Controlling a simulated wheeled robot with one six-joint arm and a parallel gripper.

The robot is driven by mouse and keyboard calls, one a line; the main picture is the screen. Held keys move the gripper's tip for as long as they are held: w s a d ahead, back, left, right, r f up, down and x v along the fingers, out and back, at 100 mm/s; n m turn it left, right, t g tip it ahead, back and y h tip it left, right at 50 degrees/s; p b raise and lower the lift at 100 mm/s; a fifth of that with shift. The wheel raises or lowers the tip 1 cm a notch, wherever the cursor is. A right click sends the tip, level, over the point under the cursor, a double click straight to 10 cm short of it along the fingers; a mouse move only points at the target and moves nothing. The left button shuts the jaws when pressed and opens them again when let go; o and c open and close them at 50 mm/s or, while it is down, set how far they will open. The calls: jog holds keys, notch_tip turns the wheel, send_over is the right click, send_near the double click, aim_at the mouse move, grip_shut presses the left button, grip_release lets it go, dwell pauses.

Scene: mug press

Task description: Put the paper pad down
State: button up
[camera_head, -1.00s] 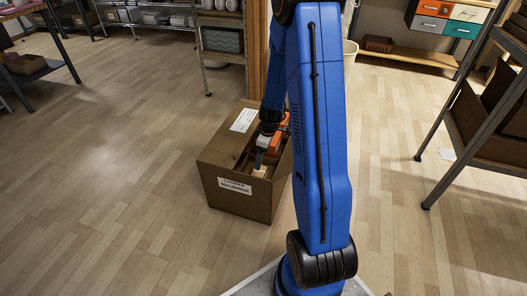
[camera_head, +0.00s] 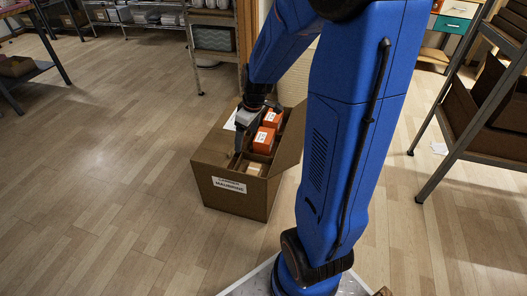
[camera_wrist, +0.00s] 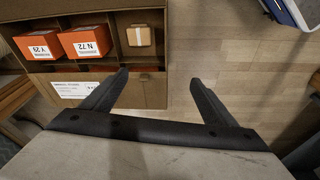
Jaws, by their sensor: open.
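No paper pad can be made out in either view. My gripper (camera_wrist: 157,78) is open, with nothing between its fingers. In the head view my gripper (camera_head: 239,152) points down over the left side of an open cardboard box (camera_head: 229,192). In the wrist view the fingers straddle the edge of that box (camera_wrist: 150,92), with bare floor past it. Inside are two orange cartons, marked N 72 (camera_wrist: 85,42) and Y 29 (camera_wrist: 37,44), and a small tan carton (camera_wrist: 139,37). The tan carton also shows near the box's front (camera_head: 254,168).
A metal shelf with brown bins (camera_head: 487,125) stands on the right. Wire shelving (camera_head: 215,50) stands at the back. The floor (camera_head: 110,190) on the left is clear.

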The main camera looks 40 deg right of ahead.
jog(key=s+a+r+m+t, duration=0.1)
jog(key=s+a+r, duration=0.3)
jog(key=s+r, duration=0.4)
jog(key=s+a+r+m+t, duration=0.1)
jog(key=s+a+r+m, duration=0.3)
jog(key=s+r, duration=0.4)
jog(key=s+a, duration=0.1)
jog(key=s, duration=0.6)
jog(key=shift+s+m+t+h, duration=0.25)
jog(key=shift+m+t+h, duration=0.05)
jog(key=shift+h, duration=0.1)
